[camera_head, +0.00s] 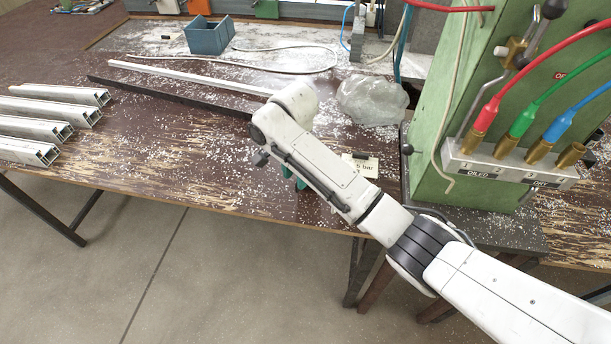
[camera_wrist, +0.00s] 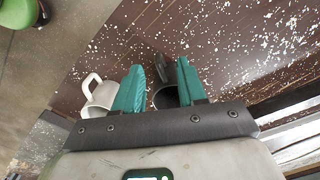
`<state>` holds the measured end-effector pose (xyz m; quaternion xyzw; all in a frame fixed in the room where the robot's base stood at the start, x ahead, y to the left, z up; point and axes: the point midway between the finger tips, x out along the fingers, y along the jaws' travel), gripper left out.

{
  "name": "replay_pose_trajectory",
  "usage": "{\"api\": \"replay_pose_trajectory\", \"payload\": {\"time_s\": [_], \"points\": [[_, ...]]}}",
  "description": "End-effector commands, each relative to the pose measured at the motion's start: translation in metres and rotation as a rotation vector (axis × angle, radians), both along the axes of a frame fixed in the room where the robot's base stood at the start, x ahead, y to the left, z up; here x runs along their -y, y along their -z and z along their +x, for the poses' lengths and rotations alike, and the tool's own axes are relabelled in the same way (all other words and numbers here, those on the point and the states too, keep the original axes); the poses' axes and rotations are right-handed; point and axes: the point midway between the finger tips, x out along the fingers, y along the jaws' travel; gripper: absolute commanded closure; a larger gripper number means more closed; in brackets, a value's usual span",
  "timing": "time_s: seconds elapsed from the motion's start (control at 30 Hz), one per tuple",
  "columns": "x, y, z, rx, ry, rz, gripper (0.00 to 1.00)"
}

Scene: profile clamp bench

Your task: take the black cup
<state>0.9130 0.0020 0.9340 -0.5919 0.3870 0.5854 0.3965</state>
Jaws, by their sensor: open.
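The black cup (camera_wrist: 165,97) shows in the wrist view between the two teal fingers of my gripper (camera_wrist: 159,66), with its dark handle pointing up in the picture. The gripper body and the right finger hide part of the cup. My gripper is open; I cannot tell whether a finger touches the cup. In the head view my arm hides the cup, and only a little teal of my gripper (camera_head: 295,180) shows past the arm, low over the bench's front part.
A white cup (camera_wrist: 100,96) stands just left of the left finger. On the bench (camera_head: 150,150) are metal profiles (camera_head: 50,126) at left, a blue bin (camera_head: 208,36), a clear crumpled bag (camera_head: 372,100), a small sign (camera_head: 362,165) and a green machine (camera_head: 450,130) with hoses at right.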

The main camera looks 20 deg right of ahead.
Motion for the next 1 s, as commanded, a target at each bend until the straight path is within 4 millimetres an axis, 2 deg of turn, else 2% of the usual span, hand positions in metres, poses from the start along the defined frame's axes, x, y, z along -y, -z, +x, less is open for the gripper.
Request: {"api": "replay_pose_trajectory", "payload": {"time_s": [0.23,0.5,0.8,1.0], "points": [[0.001,0.018,-0.001,-0.002,0.0,-0.001,0.59],[0.001,0.054,-0.001,-0.001,0.0,0.0,0.59],[0.0,0.06,0.0,0.001,-0.001,0.0,0.59],[0.0,0.059,0.0,0.001,-0.002,0.0,0.78]]}}
